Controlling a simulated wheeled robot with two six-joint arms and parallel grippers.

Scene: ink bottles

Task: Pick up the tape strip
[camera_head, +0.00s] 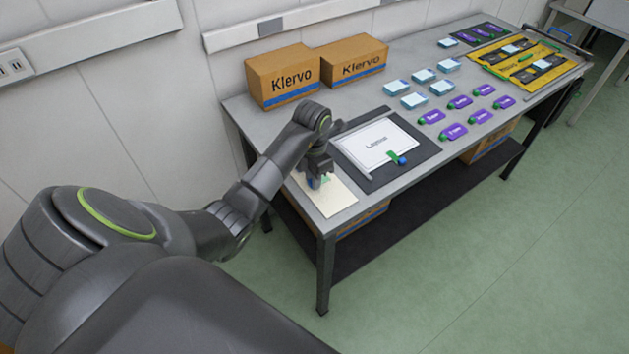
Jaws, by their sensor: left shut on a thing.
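My left gripper (319,181) reaches down over a cream sheet (338,203) at the table's near left corner. It is shut on a small green piece, the tape strip (326,179), which shows just at the fingertips. The fingers hide most of the strip, and I cannot tell whether it still touches the sheet. My right gripper is not in view.
A white panel (376,143) on a dark mat lies right of the gripper, with a green and blue piece (398,158) at its near edge. Two Klervo boxes (283,76) stand behind. Several light-blue boxes (413,101), purple tags (453,132) and a yellow mat (494,68) lie farther right.

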